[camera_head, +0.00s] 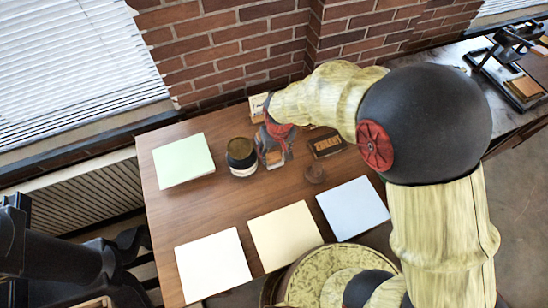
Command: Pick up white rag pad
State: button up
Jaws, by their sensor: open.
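The white rag pad (212,265) lies flat at the front left of the wooden table, a pale rectangular pad near the table's front edge. My arm reaches in from the right, over the back of the table. My gripper (272,157), small and partly hidden by its own wrist, points down near the back middle, just right of a dark round jar. It is open and well behind and to the right of the white pad. I see nothing held in it, though the space between its fingers is hard to make out.
A cream pad (285,236) lies right of the white one, then a blue pad (352,208). A green pad (183,160) lies at the back left.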

aim_at(274, 156)
jog(key=f, duration=0.3)
jog(key=w+f+b, duration=0.1)
jog(key=shift+a+f, duration=0.25)
jog(key=shift+f, duration=0.15)
jog(key=shift+c, duration=0.2)
jog(key=c, duration=0.7)
jog(key=shift+c, duration=0.4)
